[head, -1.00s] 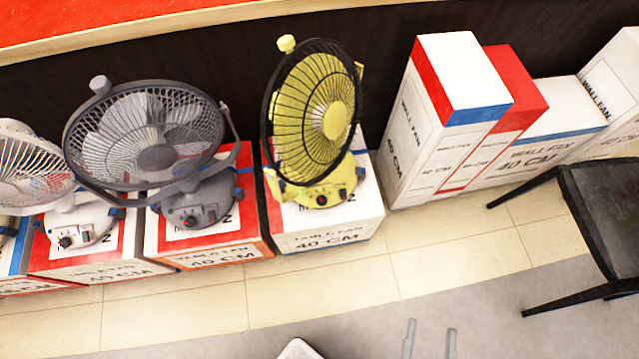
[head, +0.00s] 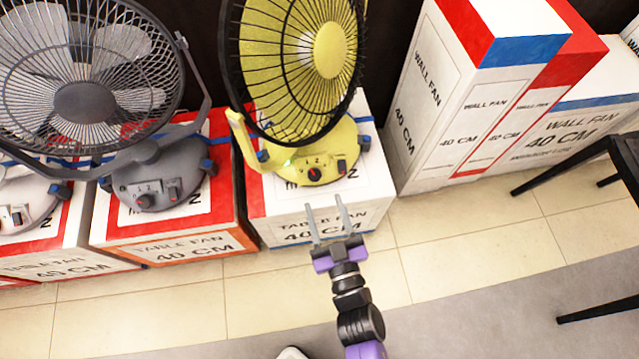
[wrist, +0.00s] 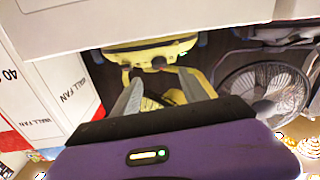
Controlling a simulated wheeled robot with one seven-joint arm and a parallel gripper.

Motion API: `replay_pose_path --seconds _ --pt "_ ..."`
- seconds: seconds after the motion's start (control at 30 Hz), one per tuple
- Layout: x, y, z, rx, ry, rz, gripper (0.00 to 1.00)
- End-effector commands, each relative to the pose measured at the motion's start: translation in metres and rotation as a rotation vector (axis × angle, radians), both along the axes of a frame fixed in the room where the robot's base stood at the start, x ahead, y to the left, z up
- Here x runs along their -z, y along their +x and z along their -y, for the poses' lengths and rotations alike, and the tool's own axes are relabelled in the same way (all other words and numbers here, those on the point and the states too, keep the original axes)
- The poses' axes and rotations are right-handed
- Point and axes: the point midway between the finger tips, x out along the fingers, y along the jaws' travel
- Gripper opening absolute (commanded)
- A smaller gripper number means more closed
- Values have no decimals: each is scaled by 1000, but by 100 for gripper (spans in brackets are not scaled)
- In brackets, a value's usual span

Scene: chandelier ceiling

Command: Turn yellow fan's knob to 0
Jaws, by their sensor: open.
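The yellow fan (head: 318,150) stands on a white and red box. Its base faces me with a dark round knob (head: 314,174) that has a red mark, beside a second small dark control (head: 342,166). My gripper (head: 324,203) is open and empty, its two grey fingers pointing up toward the fan base. In the head view the fingertips appear just below the control panel, over the box front; they look apart from the knob. In the wrist view the open fingers (wrist: 165,95) frame part of the yellow fan (wrist: 150,52). The knob's pointer setting is too small to read.
The grey fan (head: 150,175) stands on a box (head: 180,252) to the left. Tall wall fan boxes (head: 450,110) stand to the right. A black chair (head: 600,150) is at the far right. The tiled floor (head: 450,250) in front is clear.

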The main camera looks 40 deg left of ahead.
Motion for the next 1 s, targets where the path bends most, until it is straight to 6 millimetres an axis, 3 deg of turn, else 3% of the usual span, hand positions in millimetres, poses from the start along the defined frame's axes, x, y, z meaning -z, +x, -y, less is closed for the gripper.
replay_pose_path --seconds 0.4,0.83,1.0 --pt "-1 34 -49 0 2 2 52" --pt "-1 40 -57 2 2 0 52" --pt "-1 40 -56 2 2 0 18"
